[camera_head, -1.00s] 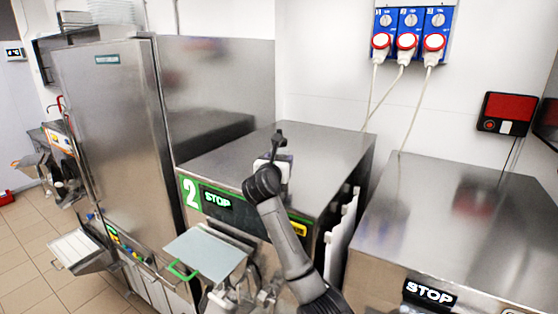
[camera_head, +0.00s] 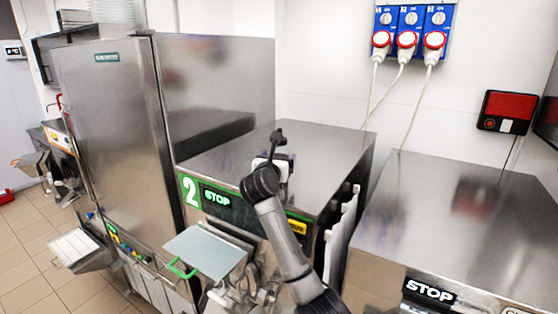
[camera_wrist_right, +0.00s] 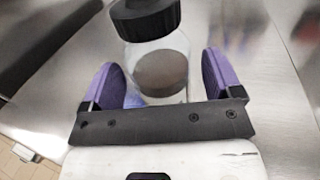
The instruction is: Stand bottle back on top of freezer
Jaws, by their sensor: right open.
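The bottle (camera_wrist_right: 162,70) is clear, with a black ribbed cap (camera_wrist_right: 146,18), and shows in the right wrist view. Its body is between the two purple fingers of my open right gripper (camera_wrist_right: 160,62), with visible gaps at the sides. Steel surface shows behind it. In the head view my right gripper (camera_head: 276,160) is over the steel top of freezer number 2 (camera_head: 325,148), near its front part. The bottle cannot be told clearly there, where arm and gripper overlap it. My left gripper is not in view.
Another steel machine (camera_head: 470,225) with a STOP display stands at the right. A tall steel cabinet (camera_head: 110,140) stands at the left. Plugs with hanging cables (camera_head: 407,42) are on the back wall. The freezer top behind and right of the gripper is clear.

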